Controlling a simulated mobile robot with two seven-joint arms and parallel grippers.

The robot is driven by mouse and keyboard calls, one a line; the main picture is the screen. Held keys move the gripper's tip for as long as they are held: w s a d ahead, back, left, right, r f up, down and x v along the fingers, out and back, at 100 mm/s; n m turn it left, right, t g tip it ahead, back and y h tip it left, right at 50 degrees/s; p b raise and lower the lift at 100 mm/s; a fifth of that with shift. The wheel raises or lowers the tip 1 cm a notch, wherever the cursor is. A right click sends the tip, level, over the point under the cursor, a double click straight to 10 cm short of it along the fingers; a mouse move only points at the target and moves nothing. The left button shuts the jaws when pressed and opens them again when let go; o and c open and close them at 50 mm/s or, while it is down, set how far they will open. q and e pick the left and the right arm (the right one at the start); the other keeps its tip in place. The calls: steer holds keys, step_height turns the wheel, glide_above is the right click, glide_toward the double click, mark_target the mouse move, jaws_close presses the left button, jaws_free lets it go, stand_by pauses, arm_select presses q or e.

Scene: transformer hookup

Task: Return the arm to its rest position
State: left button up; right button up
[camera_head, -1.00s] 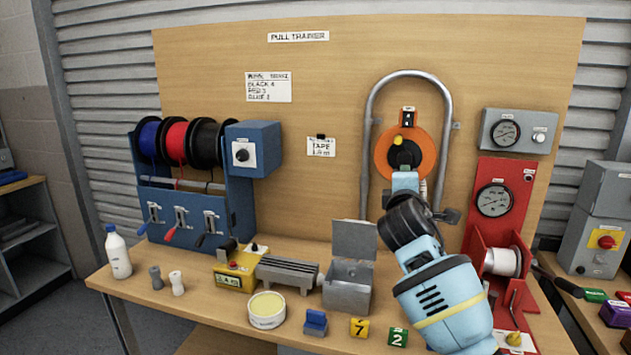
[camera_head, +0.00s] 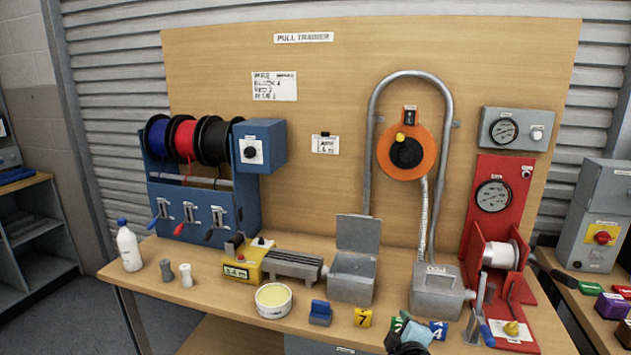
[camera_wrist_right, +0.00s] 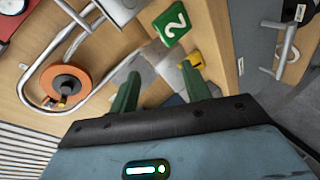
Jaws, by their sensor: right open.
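My right gripper (camera_head: 408,334) is low at the front edge of the bench in the head view, with only a small part of it and the wrist showing. In the right wrist view its two green fingers (camera_wrist_right: 160,85) are apart with nothing between them. The green "2" block (camera_head: 396,323) is partly hidden behind the gripper in the head view. It shows ahead of the fingers in the wrist view (camera_wrist_right: 173,22). My left gripper is in neither view.
The bench (camera_head: 215,300) holds a yellow "7" block (camera_head: 362,318), a blue "4" block (camera_head: 438,330), a tub (camera_head: 273,301), an open grey box (camera_head: 350,280) and a closed one (camera_head: 436,293). A red stand (camera_head: 495,215) is at right. An orange reel (camera_head: 425,160) hangs on the board.

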steer(key=s+f+m+g+y, duration=0.1)
steer(key=s+f+m+g, duration=0.15)
steer(key=s+f, duration=0.8)
steer(key=s+f+m+g+y, duration=0.1)
steer(key=s+f+m, duration=0.2)
steer(key=s+f, duration=0.7)
steer(key=s+d+m+g+y, duration=0.1)
steer(key=s+m, duration=0.4)
steer(key=s, duration=1.8)
steer(key=shift+s+d+f+g+p, duration=0.25)
steer(key=shift+s+f+g+p, duration=0.05)
steer(key=shift+s+g, duration=0.1)
steer(key=shift+o, duration=1.3)
